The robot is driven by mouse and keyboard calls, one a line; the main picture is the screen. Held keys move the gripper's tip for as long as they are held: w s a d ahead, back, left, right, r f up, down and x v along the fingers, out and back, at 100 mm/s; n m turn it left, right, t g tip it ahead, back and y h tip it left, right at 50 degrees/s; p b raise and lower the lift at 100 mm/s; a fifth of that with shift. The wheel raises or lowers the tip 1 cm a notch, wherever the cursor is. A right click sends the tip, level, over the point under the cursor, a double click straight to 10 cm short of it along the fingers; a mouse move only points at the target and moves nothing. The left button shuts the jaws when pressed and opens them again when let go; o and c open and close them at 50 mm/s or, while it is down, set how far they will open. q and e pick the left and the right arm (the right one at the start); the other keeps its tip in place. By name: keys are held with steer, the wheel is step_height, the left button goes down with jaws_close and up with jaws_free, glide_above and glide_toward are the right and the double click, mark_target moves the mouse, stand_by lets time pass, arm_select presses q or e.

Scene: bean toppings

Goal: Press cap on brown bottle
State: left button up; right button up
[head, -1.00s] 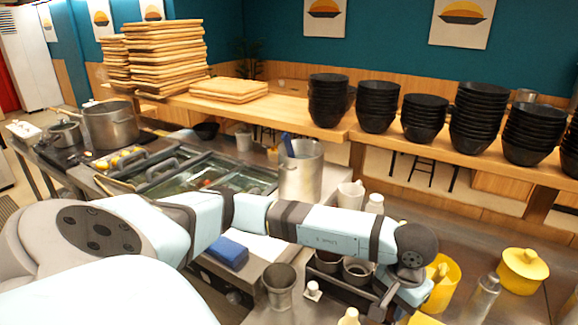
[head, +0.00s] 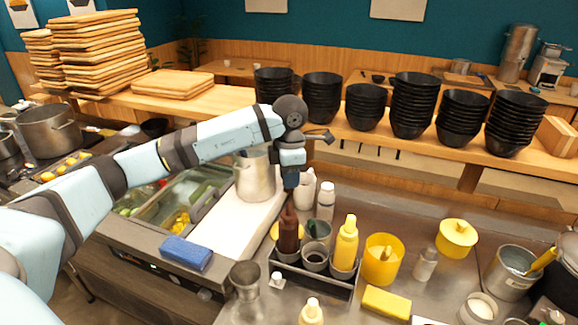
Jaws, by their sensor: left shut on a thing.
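The brown bottle (head: 288,234) stands upright in the left part of a dark metal caddy (head: 312,284) on the steel counter. My left gripper (head: 291,194) points down at the top of the bottle and is shut there. The gripper covers the bottle's top, so the cap cannot be made out, and the exact contact is hidden. My right gripper is not in view.
A yellow bottle (head: 346,243) and small metal cups share the caddy. A white bottle (head: 326,201) stands behind it, and a yellow container (head: 382,260) is to the right. A metal pot (head: 254,176) stands behind left. Stacks of black bowls line the shelf.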

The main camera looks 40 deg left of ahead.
arm_select(q)
steer(key=shift+w+a+r, duration=0.1)
steer(key=shift+r, duration=0.05)
steer(key=shift+n, duration=0.3)
steer(key=shift+f+b, duration=0.7)
steer(key=shift+f, duration=1.2)
steer(key=shift+b, duration=0.3)
steer(key=shift+f, duration=0.15)
steer(key=shift+f+b, duration=1.05)
steer(key=shift+f, duration=0.3)
